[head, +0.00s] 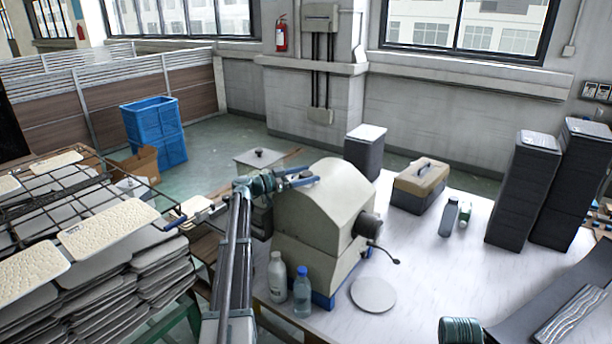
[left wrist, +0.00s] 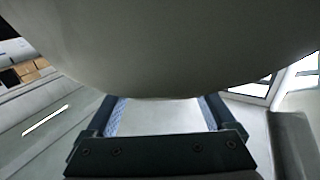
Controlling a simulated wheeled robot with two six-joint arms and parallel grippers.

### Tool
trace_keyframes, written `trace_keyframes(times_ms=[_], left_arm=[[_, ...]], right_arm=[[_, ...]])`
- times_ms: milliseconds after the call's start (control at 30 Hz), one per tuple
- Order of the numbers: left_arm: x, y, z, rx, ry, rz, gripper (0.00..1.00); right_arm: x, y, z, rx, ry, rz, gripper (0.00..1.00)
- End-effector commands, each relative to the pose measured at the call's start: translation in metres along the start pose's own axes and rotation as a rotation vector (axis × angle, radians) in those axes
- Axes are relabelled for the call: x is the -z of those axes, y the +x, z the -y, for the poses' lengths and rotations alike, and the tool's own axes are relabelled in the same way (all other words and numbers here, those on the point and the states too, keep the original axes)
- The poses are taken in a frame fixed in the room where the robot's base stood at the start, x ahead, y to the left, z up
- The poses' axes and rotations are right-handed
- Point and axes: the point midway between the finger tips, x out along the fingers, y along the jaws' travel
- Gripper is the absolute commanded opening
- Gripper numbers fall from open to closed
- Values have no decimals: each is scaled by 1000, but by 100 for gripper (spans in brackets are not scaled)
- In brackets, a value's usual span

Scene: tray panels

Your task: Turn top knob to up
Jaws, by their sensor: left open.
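A beige machine (head: 318,215) with a rounded top stands on the white table. A dark round part (head: 368,226) sticks out of its right side, with a thin lever (head: 386,254) below it. A small dark knob (head: 258,153) sits on a grey box behind my left arm. I cannot tell which part is the top knob. My left gripper (head: 308,177) is at the upper left of the machine, open, with nothing visible between its fingers. In the left wrist view, a smooth rounded pale surface (left wrist: 165,55) fills the upper part, beyond the open fingers (left wrist: 163,112). My right gripper is out of view.
Two bottles (head: 277,277) (head: 302,291) and a round grey disc (head: 373,295) stand or lie before the machine. A toolbox (head: 420,188) and dark stacks (head: 524,190) are to the right. Racks of pale panels (head: 110,232) fill the left. Table room is clear at centre right.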

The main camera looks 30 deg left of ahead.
Motion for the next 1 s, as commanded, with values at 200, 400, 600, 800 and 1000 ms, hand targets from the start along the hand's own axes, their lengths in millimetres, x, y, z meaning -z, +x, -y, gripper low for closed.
trace_keyframes(times_ms=[200, 400, 600, 800, 1000], left_arm=[[0, -16, 0, 1, 0, 0, 89], [0, -58, -1, 4, 0, 0, 89], [0, -99, 0, 3, 0, 0, 89], [0, -127, 0, 1, 0, 0, 89], [0, -138, 0, 0, 0, 0, 89]], right_arm=[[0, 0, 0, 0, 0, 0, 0], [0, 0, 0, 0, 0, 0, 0], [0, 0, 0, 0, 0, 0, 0], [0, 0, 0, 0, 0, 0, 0], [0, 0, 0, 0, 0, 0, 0]])
